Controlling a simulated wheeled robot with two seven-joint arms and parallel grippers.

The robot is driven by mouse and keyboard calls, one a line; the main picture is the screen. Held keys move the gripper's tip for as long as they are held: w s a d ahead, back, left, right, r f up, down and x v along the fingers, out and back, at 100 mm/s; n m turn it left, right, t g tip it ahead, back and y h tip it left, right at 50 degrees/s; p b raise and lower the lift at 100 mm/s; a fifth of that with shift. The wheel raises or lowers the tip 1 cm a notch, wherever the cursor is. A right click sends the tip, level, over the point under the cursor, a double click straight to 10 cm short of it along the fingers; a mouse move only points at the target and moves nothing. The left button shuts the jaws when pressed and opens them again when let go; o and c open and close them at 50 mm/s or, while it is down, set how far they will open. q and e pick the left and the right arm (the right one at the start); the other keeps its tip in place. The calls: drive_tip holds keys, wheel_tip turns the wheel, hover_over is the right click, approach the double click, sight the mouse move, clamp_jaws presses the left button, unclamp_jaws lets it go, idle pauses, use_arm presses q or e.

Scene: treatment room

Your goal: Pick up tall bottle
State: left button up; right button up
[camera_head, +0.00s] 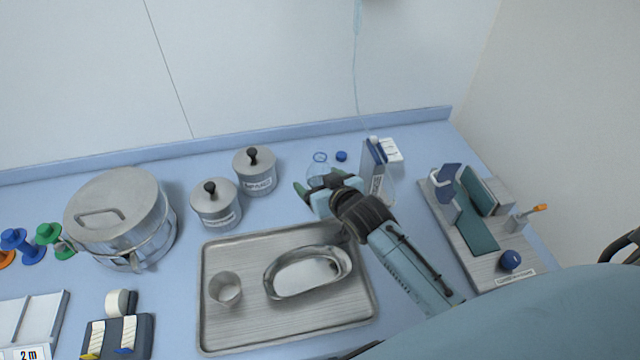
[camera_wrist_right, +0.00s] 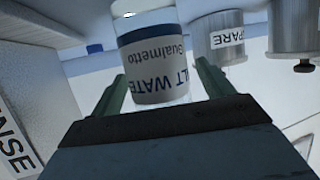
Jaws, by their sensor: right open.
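A clear bottle (camera_head: 318,163) stands near the back of the blue counter, its lower part hidden by my right gripper in the head view. In the right wrist view the bottle (camera_wrist_right: 155,60) carries a white label with a dark blue band and the words "Gualmetto" and "WATER". My right gripper (camera_head: 318,184) is open at the bottle. In the wrist view its two green fingers (camera_wrist_right: 162,78) lie on either side of the bottle's label. I cannot tell whether they touch it. My left gripper is not in view.
Two lidded metal canisters (camera_head: 216,207) stand left of the bottle. A blue cap (camera_head: 341,156) and an upright box (camera_head: 374,165) are right of it. In front is a metal tray (camera_head: 222,328) with a cup and kidney dish. A large pot (camera_head: 118,212) stands left.

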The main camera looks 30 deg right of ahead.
drive_tip(key=c, duration=1.1)
drive_tip(key=shift+c, duration=0.5)
drive_tip(key=shift+r, duration=0.2)
